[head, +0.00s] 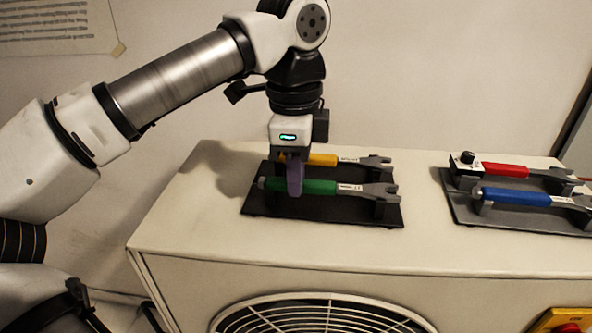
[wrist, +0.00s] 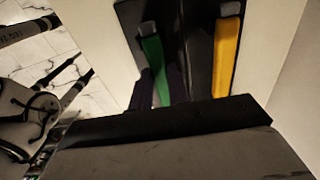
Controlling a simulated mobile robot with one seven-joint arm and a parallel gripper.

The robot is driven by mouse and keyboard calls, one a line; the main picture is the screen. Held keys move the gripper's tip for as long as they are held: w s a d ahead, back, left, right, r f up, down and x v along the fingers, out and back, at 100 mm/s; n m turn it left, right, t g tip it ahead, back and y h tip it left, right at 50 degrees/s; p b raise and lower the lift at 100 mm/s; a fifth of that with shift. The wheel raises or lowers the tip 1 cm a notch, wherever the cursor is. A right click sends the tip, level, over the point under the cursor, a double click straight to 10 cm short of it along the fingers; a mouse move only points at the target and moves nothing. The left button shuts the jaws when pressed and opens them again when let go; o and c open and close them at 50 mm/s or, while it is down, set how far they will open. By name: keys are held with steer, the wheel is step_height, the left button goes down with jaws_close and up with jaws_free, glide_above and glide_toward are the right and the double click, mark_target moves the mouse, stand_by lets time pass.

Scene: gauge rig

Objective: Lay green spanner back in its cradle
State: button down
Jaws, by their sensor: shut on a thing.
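The green spanner (head: 320,187) lies level along the front of the black cradle plate (head: 318,219), its open jaw end to the right. My gripper (head: 294,183) comes straight down over its green handle, left of the middle, and is shut on it. The spanner lines up with the front supports; I cannot tell whether it rests fully on them. In the wrist view the green handle (wrist: 153,66) shows at the centre left, and my gripper's dark body hides the lower part.
A yellow spanner (head: 325,159) lies just behind, close to my gripper; it also shows in the wrist view (wrist: 226,55). A second plate (head: 465,213) to the right holds a red spanner (head: 503,170) and a blue spanner (head: 518,197). Bare casing top (head: 424,222) separates the plates.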

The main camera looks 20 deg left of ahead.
steer(key=c, duration=1.3)
jaws_free()
steer(key=shift+o, duration=0.2)
